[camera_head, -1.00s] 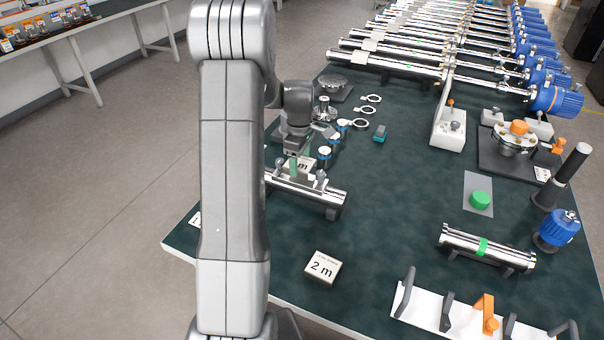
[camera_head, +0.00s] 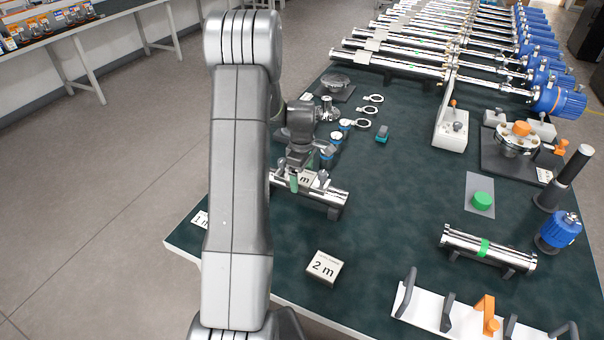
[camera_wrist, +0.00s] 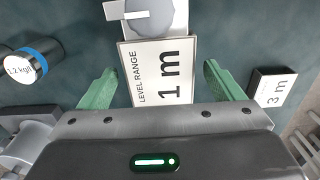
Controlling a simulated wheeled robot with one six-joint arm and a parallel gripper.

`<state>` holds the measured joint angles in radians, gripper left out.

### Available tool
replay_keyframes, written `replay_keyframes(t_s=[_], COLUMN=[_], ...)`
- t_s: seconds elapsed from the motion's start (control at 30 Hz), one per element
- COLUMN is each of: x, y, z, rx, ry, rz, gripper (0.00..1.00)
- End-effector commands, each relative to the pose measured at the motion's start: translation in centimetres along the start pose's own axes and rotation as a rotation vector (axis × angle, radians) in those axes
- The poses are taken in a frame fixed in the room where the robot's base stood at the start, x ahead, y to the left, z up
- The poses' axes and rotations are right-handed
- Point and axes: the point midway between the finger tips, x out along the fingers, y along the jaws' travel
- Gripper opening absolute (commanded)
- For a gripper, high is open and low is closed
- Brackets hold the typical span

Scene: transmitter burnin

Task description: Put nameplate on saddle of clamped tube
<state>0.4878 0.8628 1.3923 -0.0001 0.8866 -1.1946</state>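The white nameplate marked "LEVEL RANGE 1 m" (camera_wrist: 158,72) lies between the two green fingers of my gripper (camera_wrist: 161,92) in the wrist view. The fingers are spread, with a gap to the plate's sides. In the head view my gripper (camera_head: 297,182) is low over the clamped tube (camera_head: 327,198), with part of the nameplate (camera_head: 306,178) showing beside the fingers. The plate is at the tube's top; the saddle is hidden, so I cannot tell whether the plate rests on it. A grey round knob (camera_wrist: 148,14) is beyond the plate.
A "2 m" plate (camera_head: 322,267) lies nearer me; a "3 m" plate (camera_wrist: 271,88) is at the wrist view's right. A blue-banded cylinder (camera_wrist: 32,62) stands at its left. Another tube (camera_head: 486,248) lies at the right. The middle of the green tabletop (camera_head: 400,190) is clear.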

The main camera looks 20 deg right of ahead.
Motion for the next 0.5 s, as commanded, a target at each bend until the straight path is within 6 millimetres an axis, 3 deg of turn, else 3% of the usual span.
replay_keyframes(t_s=[0.33, 0.5], x=[-0.7, -3.6], y=[0.0, 0.1], z=[0.0, 0.0], rx=[0.0, 0.0], ry=[0.001, 0.002], rz=[0.002, 0.005], gripper=[0.87, 0.87])
